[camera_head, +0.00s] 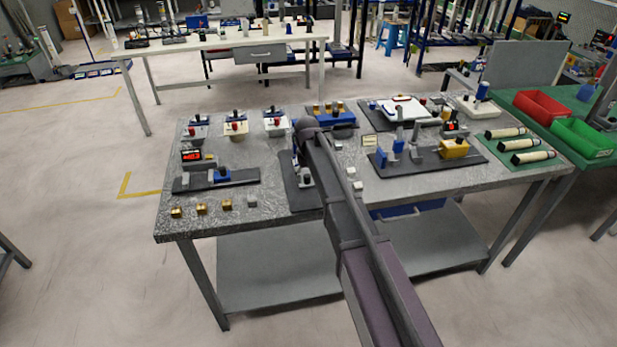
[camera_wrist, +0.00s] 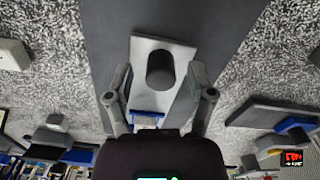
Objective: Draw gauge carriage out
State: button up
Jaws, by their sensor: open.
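What looks like the gauge carriage is a light grey block (camera_wrist: 151,48) with a dark round knob (camera_wrist: 160,70). It sits on a dark base plate (camera_wrist: 110,28), and the plate also shows in the head view (camera_head: 303,199). In the head view the block (camera_head: 305,180) is partly hidden by my arm. My gripper (camera_wrist: 160,84) is open, with one finger on each side of the knob. I cannot tell whether the fingers touch it. A blue part shows below the block, between the fingers (camera_wrist: 148,121).
A fixture with a yellow block (camera_head: 454,147) stands at right.

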grip_shut()
jog(key=s+d, duration=0.1)
jog(key=s, duration=0.3)
jog(key=s+d, duration=0.1)
jog(key=s, duration=0.3)
jog(key=s+d, duration=0.1)
jog(key=s, duration=0.3)
jog(key=shift+s+d, duration=0.35)
grip_release()
jog(key=shift+r, duration=0.1)
